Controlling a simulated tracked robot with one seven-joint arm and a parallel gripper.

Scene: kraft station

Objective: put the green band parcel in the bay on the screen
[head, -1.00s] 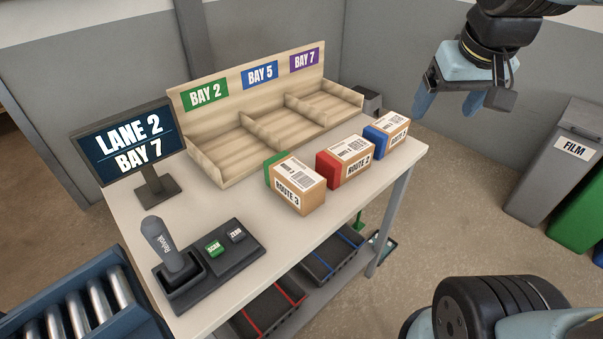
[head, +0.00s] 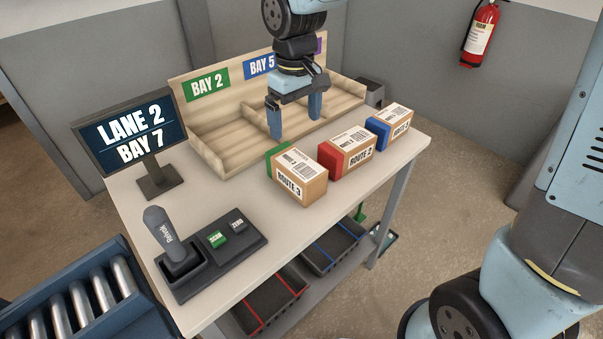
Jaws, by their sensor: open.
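The green band parcel (head: 301,180) is a brown box marked ROUTE 3 with a green band on its left end. It stands on the table in front of the bay rack (head: 205,165). The screen (head: 131,134) reads LANE 2, BAY 7. The purple bay 7 sign (head: 319,44) is mostly hidden behind my arm. My gripper (head: 295,128) is open and empty, pointing down. In the picture it appears above and behind the green band parcel, in front of the rack's middle.
A red band parcel (head: 347,152) and a blue band parcel (head: 389,126) stand in a row to the right of the green one. A scanner (head: 162,232) stands in a holder beside green and grey buttons at the front left. The table between rack and holder is clear.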

